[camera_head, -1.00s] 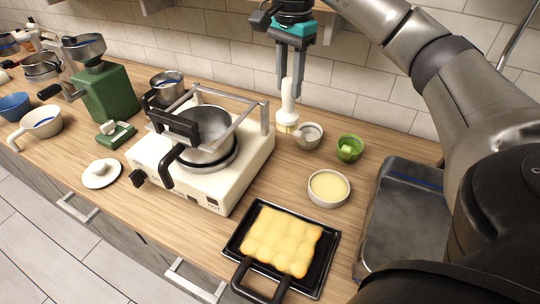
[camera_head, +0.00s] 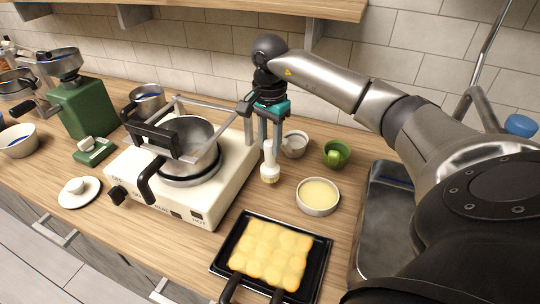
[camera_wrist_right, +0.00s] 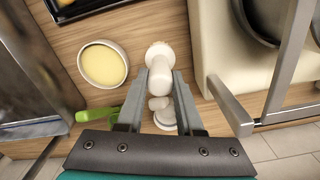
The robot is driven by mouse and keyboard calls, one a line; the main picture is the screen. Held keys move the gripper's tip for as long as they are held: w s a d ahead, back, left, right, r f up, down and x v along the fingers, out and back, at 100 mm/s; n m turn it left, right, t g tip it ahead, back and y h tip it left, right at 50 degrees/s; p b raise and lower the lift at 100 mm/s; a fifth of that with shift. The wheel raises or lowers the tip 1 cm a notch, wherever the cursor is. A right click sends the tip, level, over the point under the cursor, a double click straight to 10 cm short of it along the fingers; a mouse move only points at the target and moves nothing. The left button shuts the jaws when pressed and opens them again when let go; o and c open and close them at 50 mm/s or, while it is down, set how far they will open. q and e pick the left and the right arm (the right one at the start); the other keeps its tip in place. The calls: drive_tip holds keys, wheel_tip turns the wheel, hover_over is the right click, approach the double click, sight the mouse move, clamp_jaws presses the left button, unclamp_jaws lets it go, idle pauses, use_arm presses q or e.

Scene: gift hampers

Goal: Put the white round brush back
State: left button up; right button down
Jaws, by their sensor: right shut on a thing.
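My right gripper (camera_head: 270,136) is shut on the white round brush (camera_head: 270,165), which hangs upright with its bristles down. The brush is just right of the cream stove, low over the wooden counter; I cannot tell if the bristles touch the counter. In the right wrist view the right gripper (camera_wrist_right: 162,78) has its fingers on both sides of the brush's white handle, and the round bristle head of the brush (camera_wrist_right: 160,49) points away from the jaws. My left gripper is out of view.
The stove (camera_head: 222,195) with a pot stands left of the brush. A small white bowl (camera_head: 294,152), a green cup (camera_head: 338,158) and a bowl of yellow liquid (camera_head: 318,196) stand to the right. A black tray (camera_head: 226,258) with yellow rolls lies in front.

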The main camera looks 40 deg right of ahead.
sight(270, 156)
drive_tip(key=shift+f, duration=2.05)
drive_tip(key=shift+f, duration=0.2)
drive_tip(key=c, duration=0.6)
unclamp_jaws()
drive_tip(key=shift+o, duration=0.2)
drive_tip(key=shift+r, duration=0.1)
wheel_tip(270, 156, up, 12)
drive_tip(key=shift+r, duration=0.1)
